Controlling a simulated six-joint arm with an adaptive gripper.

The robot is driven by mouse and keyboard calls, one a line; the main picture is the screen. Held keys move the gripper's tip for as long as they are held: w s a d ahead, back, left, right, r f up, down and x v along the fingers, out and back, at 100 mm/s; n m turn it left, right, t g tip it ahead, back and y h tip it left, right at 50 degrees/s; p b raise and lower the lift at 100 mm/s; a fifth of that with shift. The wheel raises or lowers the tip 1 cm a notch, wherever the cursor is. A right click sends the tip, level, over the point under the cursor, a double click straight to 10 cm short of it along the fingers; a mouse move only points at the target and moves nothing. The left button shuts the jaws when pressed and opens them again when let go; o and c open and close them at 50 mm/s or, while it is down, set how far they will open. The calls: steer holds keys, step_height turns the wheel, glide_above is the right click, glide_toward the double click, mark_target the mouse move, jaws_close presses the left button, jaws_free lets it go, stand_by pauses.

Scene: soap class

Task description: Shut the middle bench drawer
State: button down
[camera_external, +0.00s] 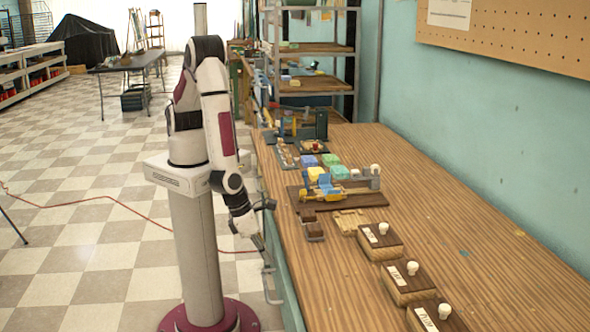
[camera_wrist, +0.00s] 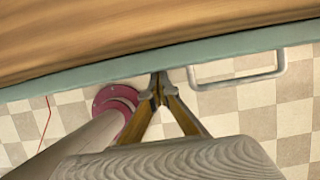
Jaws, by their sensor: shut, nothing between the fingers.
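The bench's teal front edge (camera_wrist: 110,72) runs across the wrist view below its wooden top. A pale grey bar handle (camera_wrist: 238,78) stands out from it, right of my gripper. A handle also shows low on the bench front in the external view (camera_external: 270,284). I cannot tell which drawer it belongs to, and no drawer interior or open gap is clearly visible. My gripper (camera_wrist: 158,84) is shut and empty, its fingertips close to the teal edge; contact cannot be told. In the external view my gripper (camera_external: 260,241) hangs beside the bench front, above the handle.
The bench top (camera_external: 440,225) carries three wooden blocks with white knobs, including the nearest (camera_external: 437,317), along its left side. Coloured soap-like blocks (camera_external: 330,172) sit farther back. A shelf rack (camera_external: 312,48) stands behind. The checkered floor left of the bench is mostly clear.

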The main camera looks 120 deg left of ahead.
steer(key=shift+d, duration=0.1)
steer(key=s+d+r, duration=0.5)
steer(key=r, duration=0.4)
steer(key=shift+s, duration=0.25)
stand_by(0.5)
steer(key=shift+d+r, duration=0.1)
steer(key=shift+r, duration=0.05)
steer(key=w+d, duration=0.4)
steer(key=w, duration=0.6)
steer(key=shift+d, duration=0.35)
